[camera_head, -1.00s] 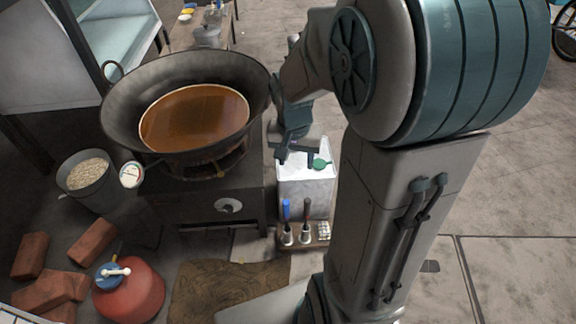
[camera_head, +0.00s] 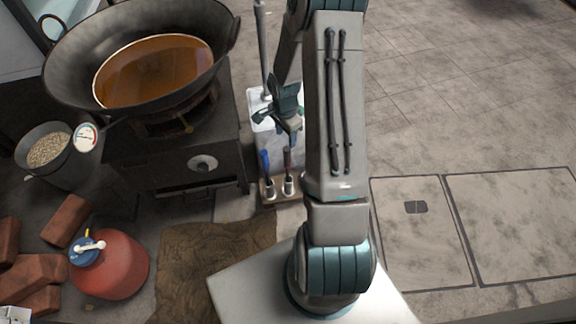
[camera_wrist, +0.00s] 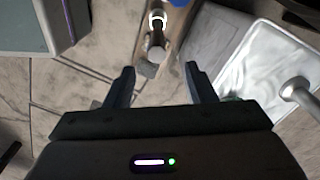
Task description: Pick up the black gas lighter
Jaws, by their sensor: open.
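In the head view the black gas lighter (camera_head: 287,160) stands upright in a small wooden holder (camera_head: 281,199), to the right of a blue lighter (camera_head: 265,162). My gripper (camera_head: 283,125) is open and empty, pointing down just above and behind the lighters. In the wrist view my open fingers (camera_wrist: 159,72) frame a dark, grey-ended upright piece (camera_wrist: 157,53), which seems to be the black lighter seen from above, apart from both fingers. A white ring is at its base. Part of the blue lighter (camera_wrist: 178,19) shows at the top.
A white container (camera_head: 262,108) stands right behind the holder and shows at right in the wrist view (camera_wrist: 262,70). The stove (camera_head: 215,135) with a large wok (camera_head: 75,85) is on the left. A red gas cylinder (camera_head: 115,268) stands front left. The floor at right is clear.

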